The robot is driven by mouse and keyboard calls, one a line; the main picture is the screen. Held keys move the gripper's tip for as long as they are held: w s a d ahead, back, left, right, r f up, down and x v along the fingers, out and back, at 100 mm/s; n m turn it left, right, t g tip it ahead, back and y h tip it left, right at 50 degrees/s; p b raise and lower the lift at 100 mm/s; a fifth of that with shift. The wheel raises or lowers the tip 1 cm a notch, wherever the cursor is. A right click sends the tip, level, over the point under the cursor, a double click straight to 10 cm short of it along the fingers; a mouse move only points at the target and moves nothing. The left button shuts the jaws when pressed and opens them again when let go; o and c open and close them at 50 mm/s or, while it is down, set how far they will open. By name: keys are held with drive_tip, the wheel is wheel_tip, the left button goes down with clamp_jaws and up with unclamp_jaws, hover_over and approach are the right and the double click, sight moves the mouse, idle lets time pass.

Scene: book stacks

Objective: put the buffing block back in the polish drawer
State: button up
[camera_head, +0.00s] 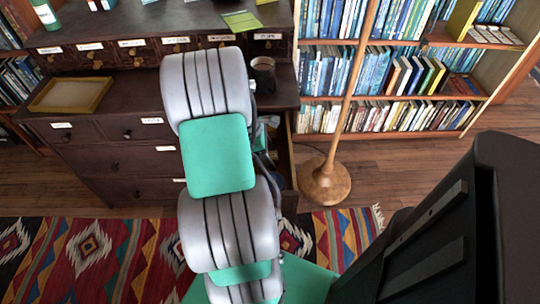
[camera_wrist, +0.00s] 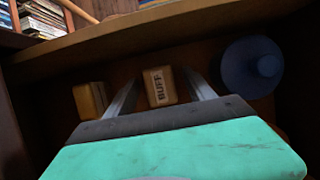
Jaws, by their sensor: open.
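The buffing block (camera_wrist: 160,86), a small tan block marked BUFF, is in the wrist view inside an open drawer (camera_wrist: 190,22). It appears to rest on the drawer floor. My gripper (camera_wrist: 161,84) is open, with one finger on each side of the block. I cannot tell whether either finger touches it. In the head view the open drawer (camera_head: 291,150) shows at the right of the dark cabinet, mostly hidden behind my arm. The gripper and the block are hidden there.
In the drawer, a yellowish block (camera_wrist: 91,99) lies left of my gripper and a round blue thing (camera_wrist: 252,66) lies to the right. A wooden pole on a round base (camera_head: 326,182) stands right of the drawer. A shallow tray (camera_head: 72,95) and dark mug (camera_head: 263,73) are on the cabinet.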

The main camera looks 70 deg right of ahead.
drive_tip(key=p+v, duration=0.3)
drive_tip(key=v, duration=0.8)
drive_tip(key=w+a+r+m+t, duration=0.25)
drive_tip(key=w+a+r, duration=0.25)
drive_tip(key=w+a, duration=0.6)
drive_tip(key=a+r+m+t+y, duration=0.1)
drive_tip(key=a+t, duration=0.1)
drive_tip(key=a, duration=1.1)
drive_tip(key=a+r+m+t+y, duration=0.1)
drive_tip(key=a+m+t, duration=0.1)
drive_tip(key=a, duration=1.1)
drive_tip(key=shift+w+r, duration=0.25)
drive_tip(key=shift+r, duration=0.1)
